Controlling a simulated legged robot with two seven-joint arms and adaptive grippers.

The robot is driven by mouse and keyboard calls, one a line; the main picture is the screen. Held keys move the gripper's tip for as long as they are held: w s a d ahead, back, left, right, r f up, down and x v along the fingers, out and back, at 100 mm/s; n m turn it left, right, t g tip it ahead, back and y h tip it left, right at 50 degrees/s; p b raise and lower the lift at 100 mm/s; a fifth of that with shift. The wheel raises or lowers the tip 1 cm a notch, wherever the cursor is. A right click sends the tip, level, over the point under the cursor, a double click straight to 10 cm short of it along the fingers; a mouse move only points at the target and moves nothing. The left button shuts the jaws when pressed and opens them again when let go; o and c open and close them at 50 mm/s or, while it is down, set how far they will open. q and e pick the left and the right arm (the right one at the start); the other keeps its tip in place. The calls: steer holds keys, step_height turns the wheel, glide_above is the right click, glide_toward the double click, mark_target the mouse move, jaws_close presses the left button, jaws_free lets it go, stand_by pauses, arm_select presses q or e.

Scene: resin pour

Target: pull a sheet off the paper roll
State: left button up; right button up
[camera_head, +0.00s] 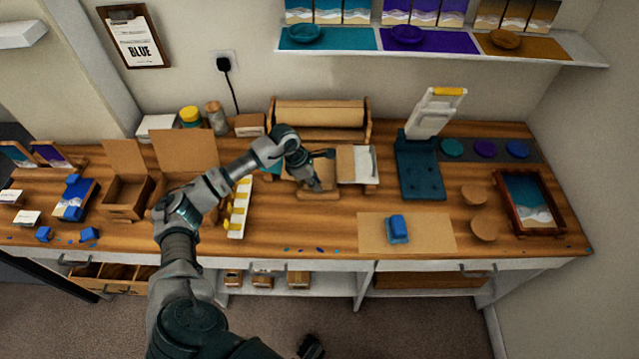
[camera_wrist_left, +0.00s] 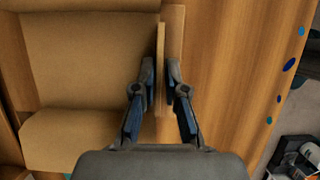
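The paper roll (camera_head: 320,113) lies in a wooden holder at the back of the bench, in the middle of the head view. A thin brown upright edge (camera_wrist_left: 161,50), seemingly the paper's free end, stands between the fingers of my left gripper (camera_wrist_left: 160,72). The fingers straddle it, with small gaps on both sides. In the head view my left gripper (camera_head: 318,178) points down in front of the roll, and its arm hides part of the paper.
A small open box (camera_head: 358,163) stands right of the gripper. A teal press with a white lever (camera_head: 420,170) is further right. Cardboard boxes (camera_head: 125,192) stand left. A blue block (camera_head: 397,227) lies on a brown sheet (camera_head: 436,233) at the front.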

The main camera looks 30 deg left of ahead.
arm_select(q)
steer(key=shift+o, duration=1.1)
steer(key=shift+s, duration=0.2)
steer(key=shift+a, duration=0.1)
steer(key=shift+w+r, duration=0.1)
steer(key=shift+r, duration=0.05)
steer(key=v, duration=1.1)
steer(key=shift+s+a+r, duration=0.2)
steer(key=shift+a, duration=0.05)
steer(key=shift+d, duration=0.1)
